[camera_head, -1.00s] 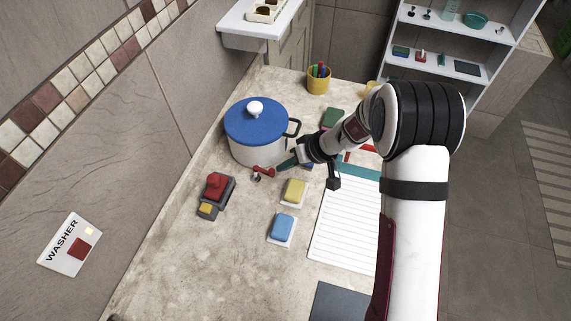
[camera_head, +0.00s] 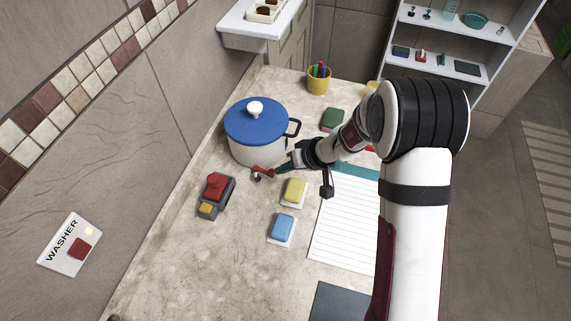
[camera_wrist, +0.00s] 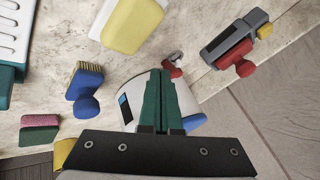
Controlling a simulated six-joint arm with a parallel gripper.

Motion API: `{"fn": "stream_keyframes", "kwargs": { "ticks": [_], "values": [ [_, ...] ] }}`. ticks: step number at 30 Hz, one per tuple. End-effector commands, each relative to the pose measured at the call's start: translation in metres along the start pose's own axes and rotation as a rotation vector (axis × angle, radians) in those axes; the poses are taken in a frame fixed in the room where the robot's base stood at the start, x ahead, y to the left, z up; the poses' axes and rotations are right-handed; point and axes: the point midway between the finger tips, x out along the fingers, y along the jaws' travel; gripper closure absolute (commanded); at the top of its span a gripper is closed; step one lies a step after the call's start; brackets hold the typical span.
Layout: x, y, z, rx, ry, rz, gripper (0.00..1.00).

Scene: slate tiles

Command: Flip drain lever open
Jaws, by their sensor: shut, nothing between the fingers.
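The drain lever (camera_head: 264,171) is a small red handle at the foot of a white pot (camera_head: 252,150) with a blue lid. It points right, toward my gripper. It also shows in the wrist view, as a red lever (camera_wrist: 175,73) on a grey spout just beyond the fingertips. My gripper (camera_head: 281,168) has dark green fingers. They are closed together and empty, with their tips (camera_wrist: 161,73) right beside the lever's end. I cannot tell whether they touch it. The fingers hide part of the pot in the wrist view.
A red-and-grey switch block (camera_head: 215,193) stands left of the lever. A ribbed white board (camera_head: 345,215) lies to the right. The front left counter is clear.

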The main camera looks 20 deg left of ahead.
Motion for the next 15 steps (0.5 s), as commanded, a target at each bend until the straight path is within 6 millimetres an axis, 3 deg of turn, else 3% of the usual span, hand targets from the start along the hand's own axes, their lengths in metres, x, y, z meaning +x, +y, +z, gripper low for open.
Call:
{"fn": "stream_keyframes", "kwargs": {
  "ticks": [15],
  "values": [
    [0.001, -0.021, 0.019, 0.228, 0.115, 0.117, 1.0]
  ]
}}
